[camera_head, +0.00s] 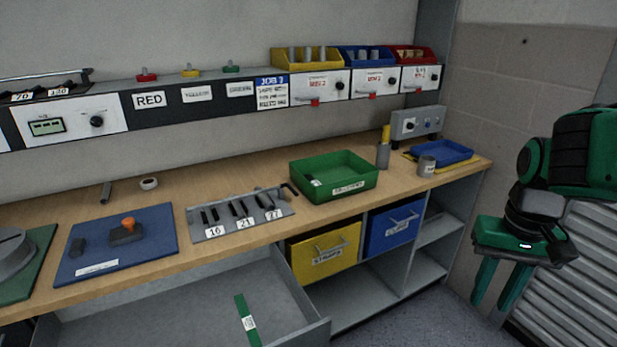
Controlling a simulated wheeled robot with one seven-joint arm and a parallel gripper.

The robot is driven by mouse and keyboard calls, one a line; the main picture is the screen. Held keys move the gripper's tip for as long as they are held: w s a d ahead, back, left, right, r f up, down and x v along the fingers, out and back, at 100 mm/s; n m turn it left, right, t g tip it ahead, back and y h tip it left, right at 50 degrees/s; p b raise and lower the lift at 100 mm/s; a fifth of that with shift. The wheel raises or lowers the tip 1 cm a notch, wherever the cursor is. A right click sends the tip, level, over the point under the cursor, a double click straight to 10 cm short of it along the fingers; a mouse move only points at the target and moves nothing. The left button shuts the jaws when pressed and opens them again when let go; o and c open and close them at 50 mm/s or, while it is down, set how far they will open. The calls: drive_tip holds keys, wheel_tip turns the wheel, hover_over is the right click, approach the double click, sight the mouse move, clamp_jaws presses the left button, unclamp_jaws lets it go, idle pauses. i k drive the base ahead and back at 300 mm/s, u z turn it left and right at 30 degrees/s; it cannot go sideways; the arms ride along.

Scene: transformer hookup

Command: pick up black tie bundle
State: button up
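My gripper (491,306) hangs at the right of the view, pointing down in front of a grey shutter. Its two green fingers are apart with nothing between them. It is well to the right of the bench and touches nothing there. No thing is clearly readable as a black tie bundle. A small dark item with a pale band (316,183) lies in the left end of the green tray (336,190); it is too small to tell if it is the bundle.
The wooden bench (240,172) holds a grey tool rack (240,218), a blue mat (115,245) and a blue tray (440,152). A yellow drawer (325,252) and a blue drawer (393,227) sit below. The open drawer juts out in front. Colored bins line the shelf.

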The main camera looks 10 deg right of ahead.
sight(310, 179)
drive_tip(key=u, duration=0.05)
drive_tip(key=i, duration=0.2)
drive_tip(key=z, duration=0.05)
drive_tip(key=k, duration=0.5)
drive_tip(key=z, duration=1.1)
drive_tip(key=i, duration=1.45)
drive_tip(key=u, duration=2.1)
